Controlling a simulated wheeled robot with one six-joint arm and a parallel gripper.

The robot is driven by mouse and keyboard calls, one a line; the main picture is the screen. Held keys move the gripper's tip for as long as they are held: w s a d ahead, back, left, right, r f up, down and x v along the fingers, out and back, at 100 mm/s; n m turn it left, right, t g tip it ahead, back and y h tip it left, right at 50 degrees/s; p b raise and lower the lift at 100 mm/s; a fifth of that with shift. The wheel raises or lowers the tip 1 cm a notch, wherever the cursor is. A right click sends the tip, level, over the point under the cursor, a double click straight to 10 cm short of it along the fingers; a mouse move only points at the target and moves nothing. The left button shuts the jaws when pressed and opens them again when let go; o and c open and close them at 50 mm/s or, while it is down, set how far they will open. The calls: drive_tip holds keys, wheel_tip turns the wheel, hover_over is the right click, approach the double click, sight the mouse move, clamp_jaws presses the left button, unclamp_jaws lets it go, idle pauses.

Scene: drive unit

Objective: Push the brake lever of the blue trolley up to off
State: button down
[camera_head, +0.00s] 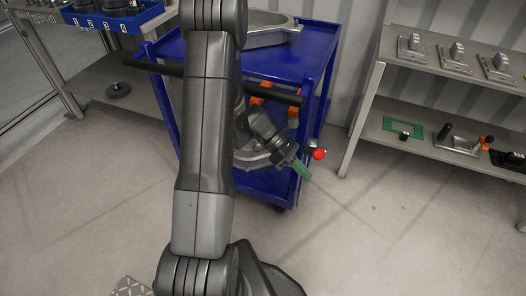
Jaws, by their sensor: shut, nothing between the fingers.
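The blue trolley (305,62) stands in the middle, partly hidden behind my arm. A red ball knob (319,154), which looks like the end of the brake lever, sticks out at the trolley's near right side. A short grey piece (310,145) shows just above and left of the knob; the rest of the lever is hidden. My gripper (303,170) has green fingers and is shut and empty. It points down and right, just left of and slightly below the knob. I cannot tell whether it touches the lever.
The trolley carries a grey metal tray (268,38) on top and a black push bar (277,95) in front, with orange parts below. A shelf rack (365,105) with metal parts stands right. A bench (85,78) with a blue bin stands left. The floor in front right is clear.

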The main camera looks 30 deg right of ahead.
wheel_tip(320, 180, down, 11)
drive_tip(key=w+m+t+h+b, duration=0.2)
drive_tip(key=m+t+h+b, duration=0.15)
drive_tip(key=b, duration=1.35)
drive_tip(key=p+v, duration=0.4)
drive_tip(key=v, duration=0.6)
drive_tip(key=w+d+f+m+t+y, duration=0.2)
drive_tip(key=w+f+m, duration=0.3)
drive_tip(key=w, duration=0.5)
drive_tip(key=w+d+f+m+t+y, duration=0.2)
drive_tip(key=w+f+m, duration=0.3)
drive_tip(key=w, duration=0.5)
drive_tip(key=shift+d+m+t+y+b, duration=0.35)
drive_tip(key=shift+d+m+t, duration=0.4)
drive_tip(key=shift+d+t, duration=0.1)
drive_tip(key=s+a+r+n+g+h, duration=0.1)
drive_tip(key=s+a+r+n+g, duration=0.1)
drive_tip(key=s, duration=0.5)
drive_tip(key=s+a+r+n+g+h, duration=0.1)
drive_tip(key=s+a+r+n+g, duration=0.1)
drive_tip(key=s+n, duration=0.3)
drive_tip(key=s+r, duration=0.1)
drive_tip(key=s, duration=0.1)
drive_tip(key=shift+s+r+n+g+h, duration=0.25)
drive_tip(key=shift+r+n+g+h, duration=0.05)
drive_tip(key=shift+h, duration=0.1)
